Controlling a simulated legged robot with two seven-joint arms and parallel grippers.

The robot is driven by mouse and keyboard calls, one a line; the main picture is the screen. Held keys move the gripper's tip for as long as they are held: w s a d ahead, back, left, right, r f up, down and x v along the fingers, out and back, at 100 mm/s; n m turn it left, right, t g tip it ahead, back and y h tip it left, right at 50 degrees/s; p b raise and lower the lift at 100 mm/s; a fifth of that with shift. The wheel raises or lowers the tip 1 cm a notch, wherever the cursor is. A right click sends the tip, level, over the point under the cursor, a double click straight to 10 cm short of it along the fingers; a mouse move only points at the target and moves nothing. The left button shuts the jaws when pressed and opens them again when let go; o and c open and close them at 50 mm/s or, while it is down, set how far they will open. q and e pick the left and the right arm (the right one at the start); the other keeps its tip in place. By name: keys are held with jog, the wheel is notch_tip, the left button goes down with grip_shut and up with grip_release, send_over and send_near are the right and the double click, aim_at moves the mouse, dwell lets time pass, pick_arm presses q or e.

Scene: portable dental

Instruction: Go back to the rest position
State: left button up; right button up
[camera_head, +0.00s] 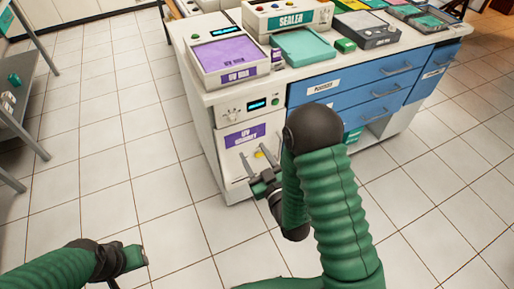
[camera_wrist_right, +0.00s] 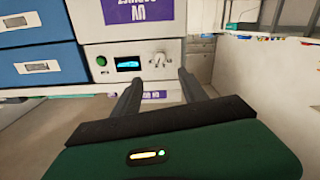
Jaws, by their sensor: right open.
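My right gripper (camera_head: 253,168) is open and empty in front of the white UV cabinet (camera_head: 229,118) at the left end of the counter. In the right wrist view its two fingers (camera_wrist_right: 158,90) are spread toward the cabinet's lower front, below a panel with a green button (camera_wrist_right: 101,61), a small lit display (camera_wrist_right: 128,63) and a knob. I cannot tell whether the fingers touch the cabinet. My left arm comes in at the lower left of the head view, over the floor. Its dark wrist and green end (camera_head: 131,257) show, but its fingers cannot be made out.
The counter carries a purple-topped UV box (camera_head: 229,54), a sealer (camera_head: 287,17), a teal tray (camera_head: 303,46) and a grey device (camera_head: 367,29). Blue drawers (camera_head: 350,92) with handles face the front. A metal shelf (camera_head: 22,110) stands at left. Tiled floor between is clear.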

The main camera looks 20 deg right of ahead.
pick_arm(q)
jog(key=v, duration=0.1)
jog(key=p+v, duration=0.1)
jog(key=shift+w+r, duration=0.15)
jog(key=shift+r, duration=0.3)
pick_arm(e)
jog(key=shift+s, duration=0.9)
jog(key=shift+w, duration=0.1)
